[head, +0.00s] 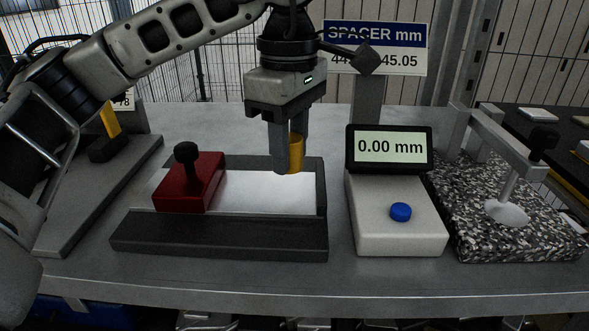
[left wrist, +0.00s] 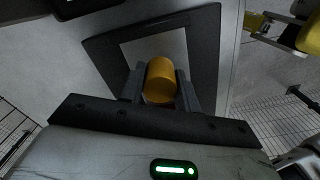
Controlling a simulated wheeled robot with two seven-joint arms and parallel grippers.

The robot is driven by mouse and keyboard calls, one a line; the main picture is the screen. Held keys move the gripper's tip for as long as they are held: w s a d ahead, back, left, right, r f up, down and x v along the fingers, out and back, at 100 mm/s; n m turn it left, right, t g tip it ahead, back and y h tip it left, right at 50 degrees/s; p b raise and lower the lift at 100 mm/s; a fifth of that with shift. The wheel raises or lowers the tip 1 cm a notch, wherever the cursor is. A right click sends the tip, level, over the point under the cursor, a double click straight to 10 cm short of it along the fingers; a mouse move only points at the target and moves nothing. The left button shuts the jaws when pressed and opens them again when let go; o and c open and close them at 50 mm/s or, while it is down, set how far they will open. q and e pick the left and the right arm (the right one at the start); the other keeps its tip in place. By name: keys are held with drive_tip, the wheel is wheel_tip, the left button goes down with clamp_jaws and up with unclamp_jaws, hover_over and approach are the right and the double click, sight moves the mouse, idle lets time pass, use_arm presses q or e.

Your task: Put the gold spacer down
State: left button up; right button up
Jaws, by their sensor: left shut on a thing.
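The gold spacer (head: 296,152) is a small golden cylinder held between the fingers of my left gripper (head: 290,155). It also shows in the left wrist view (left wrist: 160,80), gripped between the two dark fingers (left wrist: 161,88). In the head view my left gripper points down, over the right end of a dark tray-like fixture (head: 220,241) with a bright flat plate (head: 262,195). Whether the spacer touches the plate is hard to tell; it appears above it. My right gripper is in neither view.
A red block with a black knob (head: 190,182) sits on the plate's left. To the right stand a gauge reading 0.00 mm (head: 390,147) with a blue button (head: 400,211), and a speckled stone base (head: 480,215) with a clamp arm. A spacer sign (head: 375,48) is behind.

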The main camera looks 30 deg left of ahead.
sight(295, 170)
use_arm(q)
drive_tip(key=shift+w+f, duration=0.2)
drive_tip(key=shift+w+d+f, duration=0.1)
drive_tip(key=shift+w+f, duration=0.05)
drive_tip(key=shift+f, duration=0.75)
drive_tip(key=shift+w+f, duration=0.1)
drive_tip(key=shift+f, duration=0.8)
drive_tip(key=shift+f, duration=0.15)
drive_tip(key=shift+f+b, duration=0.15)
drive_tip(key=shift+b, duration=0.2)
drive_tip(key=o, duration=1.1)
wheel_tip(295, 170, up, 13)
drive_tip(key=p, duration=0.2)
drive_tip(key=shift+f+p, duration=0.2)
drive_tip(key=shift+p, duration=0.1)
